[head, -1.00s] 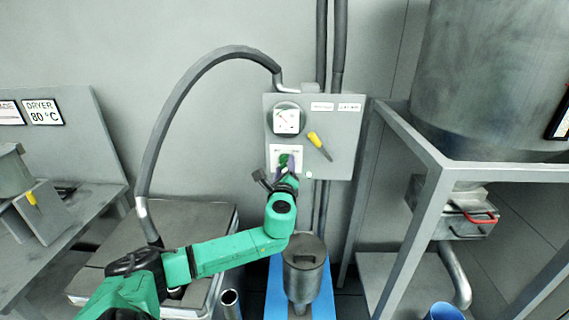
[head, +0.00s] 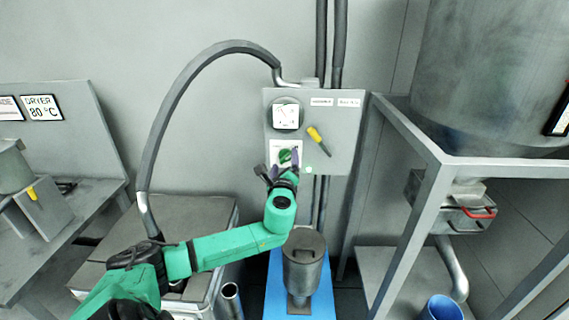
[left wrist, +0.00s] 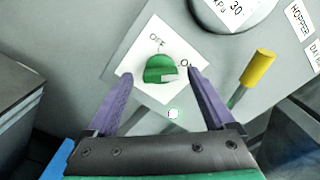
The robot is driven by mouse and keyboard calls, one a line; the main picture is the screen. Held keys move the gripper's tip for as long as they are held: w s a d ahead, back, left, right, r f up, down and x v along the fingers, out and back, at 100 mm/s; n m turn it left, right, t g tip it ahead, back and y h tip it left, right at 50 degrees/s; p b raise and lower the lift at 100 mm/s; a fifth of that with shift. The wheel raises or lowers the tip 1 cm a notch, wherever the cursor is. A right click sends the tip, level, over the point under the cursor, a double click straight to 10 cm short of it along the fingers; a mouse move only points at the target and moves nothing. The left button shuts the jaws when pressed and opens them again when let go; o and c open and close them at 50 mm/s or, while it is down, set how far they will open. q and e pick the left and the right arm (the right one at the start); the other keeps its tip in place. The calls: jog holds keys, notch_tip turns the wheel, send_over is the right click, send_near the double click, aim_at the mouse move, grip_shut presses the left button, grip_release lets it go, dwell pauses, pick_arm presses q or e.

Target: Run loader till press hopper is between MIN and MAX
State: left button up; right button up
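A grey control panel (head: 345,150) on the wall carries a green rotary knob (head: 285,155) on a white plate. In the left wrist view the knob (left wrist: 160,69) has a pale patch at its lower right; OFF is above it and ON to its right. I cannot tell its setting. My left gripper (head: 284,162) is open at the knob, its purple fingers apart on either side, with no visible contact. A large grey drum (head: 490,75) stands at the right; I cannot tell whether it is the press hopper. No MIN or MAX marks show. My right gripper is out of view.
A round gauge (head: 286,116) and a yellow-handled lever (head: 318,140) are close to the knob. A lidded grey canister (head: 304,265) stands on a blue base below. A grey frame (head: 402,250) bounds the right; a hose (head: 165,105) arches at the left.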

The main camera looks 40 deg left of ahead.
pick_arm(q)
jog(key=b+v, duration=0.3)
jog(key=v, duration=1.1)
jog(key=shift+s+d, duration=0.2)
